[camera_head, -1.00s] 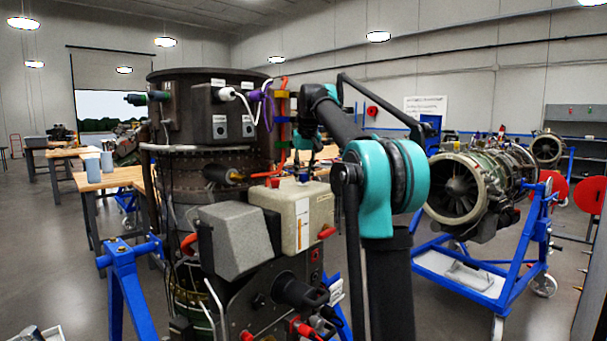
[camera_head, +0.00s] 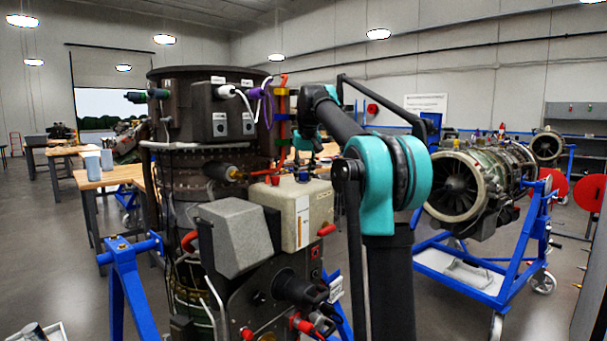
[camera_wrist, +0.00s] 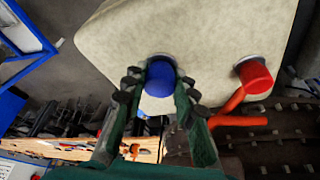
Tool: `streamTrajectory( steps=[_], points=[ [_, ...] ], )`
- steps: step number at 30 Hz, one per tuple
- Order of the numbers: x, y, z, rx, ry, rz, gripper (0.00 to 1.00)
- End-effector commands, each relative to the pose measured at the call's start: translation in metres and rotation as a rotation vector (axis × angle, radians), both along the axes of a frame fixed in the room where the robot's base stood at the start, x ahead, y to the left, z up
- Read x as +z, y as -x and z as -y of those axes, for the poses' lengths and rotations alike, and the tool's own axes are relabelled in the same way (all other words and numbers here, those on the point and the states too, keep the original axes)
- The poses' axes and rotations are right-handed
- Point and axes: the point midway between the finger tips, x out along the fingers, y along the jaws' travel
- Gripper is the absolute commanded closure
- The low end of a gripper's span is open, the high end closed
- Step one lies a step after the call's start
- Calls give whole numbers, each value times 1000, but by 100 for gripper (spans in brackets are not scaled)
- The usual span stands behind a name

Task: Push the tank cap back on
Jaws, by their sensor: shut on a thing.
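The cream tank (camera_head: 300,218) is a box on the turbine stand, and its pale top face (camera_wrist: 215,35) fills the upper wrist view. My gripper (camera_wrist: 160,84) is shut on the blue cap (camera_wrist: 160,77), with one dark green finger on each side. The cap is at a grey, ring-like neck on the tank. The wrist view does not show clearly whether it is fully seated. In the head view the gripper is small and dark above the tank, and its grip is hard to make out.
A red cap (camera_wrist: 255,77) sits on another neck, beside a red-orange hose (camera_wrist: 238,121). A grey box (camera_head: 233,238) stands left of the tank, and the dark turbine body (camera_head: 205,120) rises behind. A second engine (camera_head: 470,190) on a blue stand is farther right.

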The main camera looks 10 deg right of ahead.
Motion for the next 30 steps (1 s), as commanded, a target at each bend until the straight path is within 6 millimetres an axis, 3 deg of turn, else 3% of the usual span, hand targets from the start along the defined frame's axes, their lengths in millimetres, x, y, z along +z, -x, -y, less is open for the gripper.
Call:
streamTrajectory(
  steps=[6, 7, 12, 30],
  points=[
    [-5, 2, 0, 0, 0, -13, 100],
    [-5, 1, 0, 0, 0, -13, 71],
    [-5, 1, 0, 0, 0, -13, 50],
    [-3, 1, 0, 0, 1, -8, 42]
  ],
)
